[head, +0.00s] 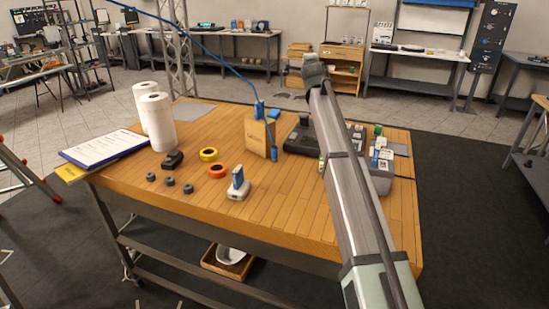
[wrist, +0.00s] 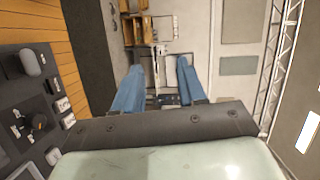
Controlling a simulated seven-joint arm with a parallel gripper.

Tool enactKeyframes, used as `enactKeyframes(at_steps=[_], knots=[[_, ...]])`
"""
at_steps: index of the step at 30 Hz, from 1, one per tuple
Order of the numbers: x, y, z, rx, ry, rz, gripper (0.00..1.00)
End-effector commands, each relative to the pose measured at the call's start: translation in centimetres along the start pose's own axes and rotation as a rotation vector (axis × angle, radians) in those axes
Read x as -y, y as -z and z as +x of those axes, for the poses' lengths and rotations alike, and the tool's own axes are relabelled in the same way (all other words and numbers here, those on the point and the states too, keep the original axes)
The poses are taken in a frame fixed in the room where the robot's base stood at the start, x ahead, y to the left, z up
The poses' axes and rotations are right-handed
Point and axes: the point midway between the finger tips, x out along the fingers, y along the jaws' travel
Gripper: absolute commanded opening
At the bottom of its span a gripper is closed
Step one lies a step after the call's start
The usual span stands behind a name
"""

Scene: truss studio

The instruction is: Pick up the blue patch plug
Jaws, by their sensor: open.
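A blue plug (head: 259,110) stands at the top of a tan box (head: 256,137) on the wooden table, with a blue cable (head: 190,38) running from it to the upper left. A second blue piece (head: 274,153) hangs at the box's right side, seemingly on the same cable; I cannot tell which end is the patch plug. My gripper (wrist: 160,64) is open and empty in the wrist view, its two bluish fingers apart, facing the floor and far furniture. No blue plug shows there. In the head view my arm reaches up above the table's right side, away from the box.
A blue-and-white device (head: 237,184) stands near the table's front. A dark device (head: 299,138) and a grey box (head: 378,181) stand right. The front-right tabletop is clear.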

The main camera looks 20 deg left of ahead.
Motion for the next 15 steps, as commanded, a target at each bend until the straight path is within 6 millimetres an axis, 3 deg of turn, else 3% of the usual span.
enactKeyframes(at_steps=[4, 8, 15], knots=[[-4.4, -1.0, 0.3, 0.020, -0.252, 0.205, 0.40], [-8.2, -2.8, -0.9, 0.051, -0.479, 0.361, 0.40], [-13.4, -6.8, -5.9, 0.118, -0.909, 0.576, 0.40]])
